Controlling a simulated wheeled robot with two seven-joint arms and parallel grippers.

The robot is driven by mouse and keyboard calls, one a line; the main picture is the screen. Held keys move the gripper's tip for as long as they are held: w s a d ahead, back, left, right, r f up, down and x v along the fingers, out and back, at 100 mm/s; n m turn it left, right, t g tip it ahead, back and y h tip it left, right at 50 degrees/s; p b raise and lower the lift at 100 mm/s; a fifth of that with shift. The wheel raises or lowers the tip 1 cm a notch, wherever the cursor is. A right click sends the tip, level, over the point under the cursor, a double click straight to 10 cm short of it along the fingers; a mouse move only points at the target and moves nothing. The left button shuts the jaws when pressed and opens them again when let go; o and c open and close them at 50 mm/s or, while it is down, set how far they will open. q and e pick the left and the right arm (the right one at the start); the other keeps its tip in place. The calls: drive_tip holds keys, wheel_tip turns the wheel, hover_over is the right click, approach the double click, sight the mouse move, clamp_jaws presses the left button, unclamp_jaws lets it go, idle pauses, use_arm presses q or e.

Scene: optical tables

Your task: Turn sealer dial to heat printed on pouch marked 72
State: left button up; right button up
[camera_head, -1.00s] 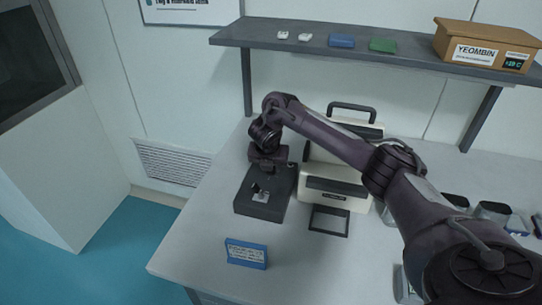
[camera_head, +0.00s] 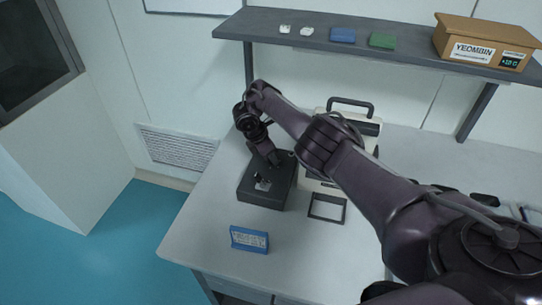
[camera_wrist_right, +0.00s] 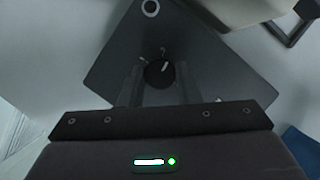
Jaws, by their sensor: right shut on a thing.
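The dark control box (camera_head: 250,190) sits on the white table, left of the cream sealer (camera_head: 365,146) with its black handle. In the right wrist view, the round black dial (camera_wrist_right: 158,76) with a light pointer mark stands on the box's top face (camera_wrist_right: 205,50). My right gripper (camera_wrist_right: 160,88) reaches down over the box, its two fingers on either side of the dial and shut on it. In the head view the right gripper (camera_head: 268,172) partly covers the dial. My left gripper is not in view. I cannot identify a pouch marked 72.
A blue card (camera_head: 249,240) with small unreadable print stands near the table's front edge. A black frame (camera_head: 327,208) lies before the sealer. The shelf (camera_head: 410,51) behind holds small white, blue and green items and a YEOMBIN carton (camera_head: 483,46). Bare table surrounds the card.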

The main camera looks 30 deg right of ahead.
drive_tip(key=m+b, duration=0.1)
drive_tip(key=m+g+b, duration=0.1)
drive_tip(key=m, duration=0.1)
drive_tip(key=shift+w+f+m+b, duration=0.1)
drive_tip(key=shift+f+m+b, duration=0.1)
drive_tip(key=shift+m+b, duration=0.15)
drive_tip(key=shift+w+r+m+g+y+b, duration=0.1)
drive_tip(key=shift+m+g+y+b, duration=0.35)
drive_tip(key=shift+m, duration=0.45)
drive_tip(key=shift+r+m+g+y+b, duration=0.2)
drive_tip(key=shift+m+b, duration=0.3)
drive_tip(key=shift+m, duration=0.35)
drive_tip(key=shift+d, duration=0.1)
drive_tip(key=o, duration=1)
drive_tip(key=p+v, duration=0.1)
drive_tip(key=v, duration=0.6)
drive_tip(key=shift+w+r, duration=0.25)
drive_tip(key=shift+r, duration=0.05)
drive_tip(key=shift+f+g, duration=0.1)
drive_tip(key=shift+g, duration=0.15)
